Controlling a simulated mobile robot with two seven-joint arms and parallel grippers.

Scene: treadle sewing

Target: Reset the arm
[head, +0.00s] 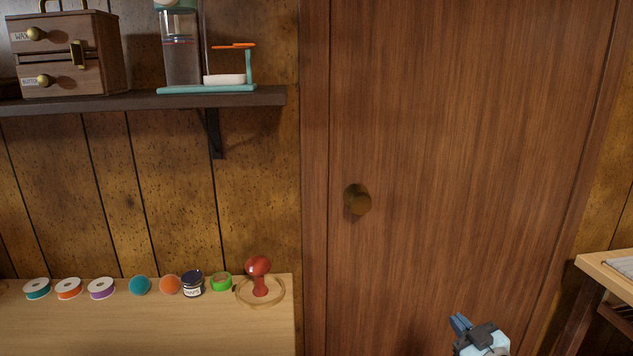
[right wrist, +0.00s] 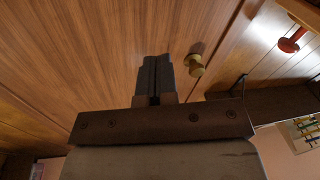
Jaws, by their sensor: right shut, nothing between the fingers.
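My right gripper (head: 461,322) shows at the bottom of the head view, in front of the lower part of a brown wooden door (head: 450,130). In the right wrist view my right gripper (right wrist: 155,62) has its fingers together, with nothing between them. The door's round brass knob (head: 359,200) is up and to the left of the gripper in the head view. The knob also shows in the right wrist view (right wrist: 195,65), to the right of the fingers and apart from them. My left gripper is in neither view.
A wooden table (head: 150,330) at lower left holds several thread spools, a jar (head: 193,283), green tape (head: 221,281) and a red-handled object (head: 259,272). A dark shelf (head: 150,102) above carries a drawer box (head: 70,52) and a dispenser (head: 182,50). Another table (head: 605,275) stands at right.

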